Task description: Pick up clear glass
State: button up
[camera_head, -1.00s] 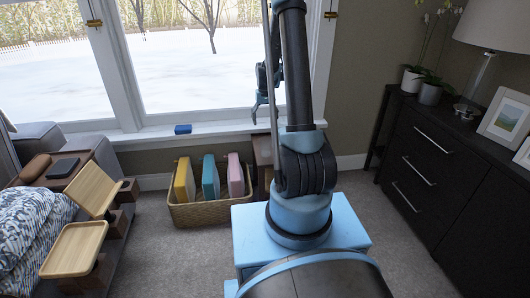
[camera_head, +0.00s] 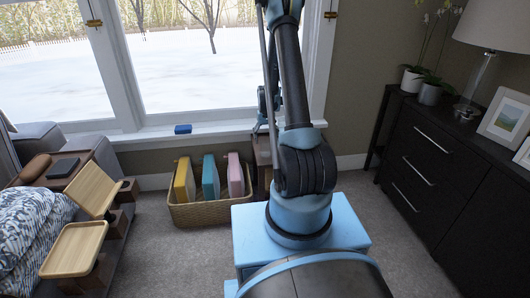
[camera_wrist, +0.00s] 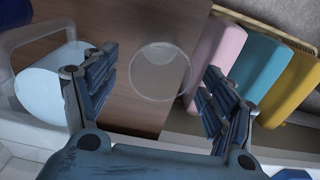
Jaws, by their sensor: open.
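The clear glass (camera_wrist: 160,72) shows in the wrist view as a round, transparent shape over a brown wooden surface (camera_wrist: 125,25). My gripper (camera_wrist: 158,88) is open, with one blue-grey finger to the left of the glass and the other to its right. Nothing is held. I cannot tell how far above the glass the fingertips are. In the head view, my gripper (camera_head: 268,108) is small, low by the window sill and partly behind my arm. The glass cannot be made out there.
A wicker basket (camera_head: 200,215) with pink, teal and yellow blocks stands right beside the wooden surface. A pale rounded object (camera_wrist: 50,92) lies left of the glass. A dark dresser (camera_head: 425,170) stands at right.

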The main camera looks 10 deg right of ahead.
jog(key=shift+f, duration=1.1)
jog(key=c, duration=1.6)
jog(key=shift+r, duration=0.1)
